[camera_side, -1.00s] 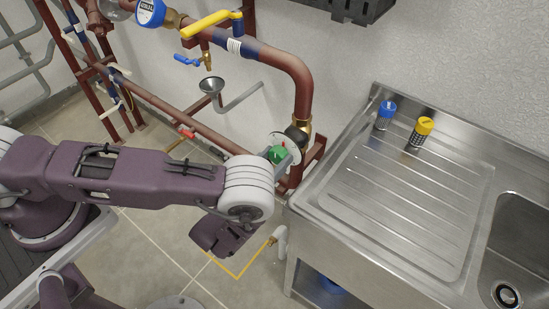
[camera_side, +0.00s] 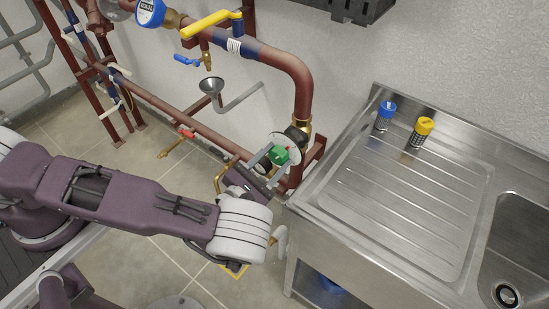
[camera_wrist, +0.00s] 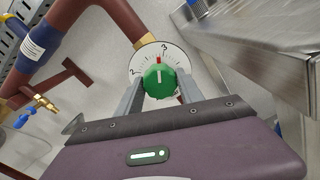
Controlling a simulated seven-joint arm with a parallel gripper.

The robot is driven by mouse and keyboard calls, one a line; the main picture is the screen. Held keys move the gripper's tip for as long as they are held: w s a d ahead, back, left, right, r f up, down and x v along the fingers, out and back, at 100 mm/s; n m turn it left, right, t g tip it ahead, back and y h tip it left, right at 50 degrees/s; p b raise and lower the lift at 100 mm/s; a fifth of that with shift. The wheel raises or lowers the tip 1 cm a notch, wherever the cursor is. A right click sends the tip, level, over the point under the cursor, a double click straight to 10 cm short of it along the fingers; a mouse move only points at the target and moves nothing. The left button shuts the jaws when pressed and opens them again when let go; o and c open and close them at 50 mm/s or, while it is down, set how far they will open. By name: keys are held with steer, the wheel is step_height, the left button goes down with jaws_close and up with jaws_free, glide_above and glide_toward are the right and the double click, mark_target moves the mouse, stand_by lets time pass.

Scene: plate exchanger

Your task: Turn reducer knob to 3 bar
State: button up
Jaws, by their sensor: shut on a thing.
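The green reducer knob (camera_side: 280,155) sits on a round white dial (camera_side: 287,140) at the lower end of the red-brown pipe. In the wrist view the knob (camera_wrist: 159,80) is at the upper middle, with a white line on its face pointing up toward a red mark on the dial (camera_wrist: 150,54). My gripper (camera_side: 278,157) is shut on the knob. Its two grey fingers (camera_wrist: 160,88) lie along the knob's left and right sides.
A steel sink unit (camera_side: 395,200) stands close on the right, with a blue-capped bottle (camera_side: 386,115) and a yellow-capped one (camera_side: 421,131) on it. Red-brown pipes (camera_side: 170,112) and a funnel (camera_side: 211,85) are behind and left.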

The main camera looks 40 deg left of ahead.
steer(key=shift+m, duration=1)
steer(key=o, duration=1.4)
steer(key=shift+s, duration=0.1)
steer(key=s, duration=0.7)
